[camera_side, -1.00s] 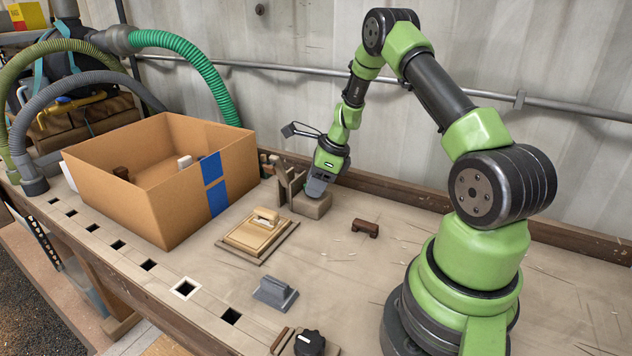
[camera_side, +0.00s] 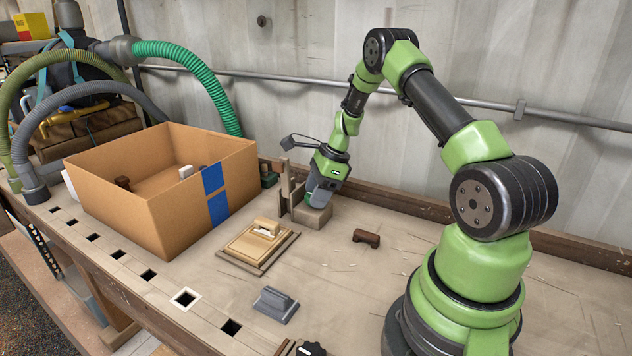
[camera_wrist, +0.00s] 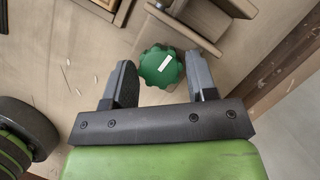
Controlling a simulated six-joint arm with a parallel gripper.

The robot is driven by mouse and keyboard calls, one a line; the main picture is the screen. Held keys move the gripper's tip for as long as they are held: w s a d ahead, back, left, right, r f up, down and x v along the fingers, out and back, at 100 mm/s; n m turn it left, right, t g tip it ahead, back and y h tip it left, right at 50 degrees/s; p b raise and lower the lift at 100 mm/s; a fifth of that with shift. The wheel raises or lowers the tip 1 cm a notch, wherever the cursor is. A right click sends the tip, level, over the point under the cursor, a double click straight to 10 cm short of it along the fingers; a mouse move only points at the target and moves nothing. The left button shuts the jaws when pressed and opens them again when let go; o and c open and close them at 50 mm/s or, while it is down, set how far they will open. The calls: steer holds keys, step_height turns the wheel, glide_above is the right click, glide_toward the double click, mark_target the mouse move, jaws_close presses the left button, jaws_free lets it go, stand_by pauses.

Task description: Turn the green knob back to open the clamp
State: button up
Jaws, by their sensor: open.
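The green knob (camera_wrist: 162,67), lobed with a small white mark on top, shows in the wrist view between the two fingers of my gripper (camera_wrist: 161,82). The fingers stand on its left and right, and a gap shows on the left. The clamp's wooden parts (camera_wrist: 195,20) show at the top of the wrist view. My gripper is open, and its dark fingers are apart.
A cardboard box (camera_side: 150,215) with blue tape stands left of the clamp. Bench to the right is mostly clear.

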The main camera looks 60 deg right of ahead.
steer(key=m, duration=0.2)
steer(key=shift+a+m+t+h, duration=0.1)
steer(key=shift+m+t+h, duration=0.2)
steer(key=v, duration=1.1)
steer(key=s+a+r+n+t, duration=0.1)
steer(key=s+a+r+n, duration=0.1)
steer(key=a+r+n, duration=0.5)
steer(key=s+a+r+n+h, duration=0.1)
steer(key=s+a+r+n, duration=0.1)
steer(key=a+r+n, duration=0.4)
steer(key=shift+a+r+n+t, duration=0.4)
steer(key=shift+a+n, duration=0.4)
steer(key=shift+a, duration=1.95)
steer(key=shift+s, duration=0.15)
steer(key=s+a+r+n+t, duration=0.1)
steer(key=s+a+r+n, duration=0.1)
steer(key=s+a+n, duration=0.4)
steer(key=s+n, duration=0.4)
steer(key=n, duration=0.2)
steer(key=shift+a+y, duration=0.25)
steer(key=shift+y, duration=0.15)
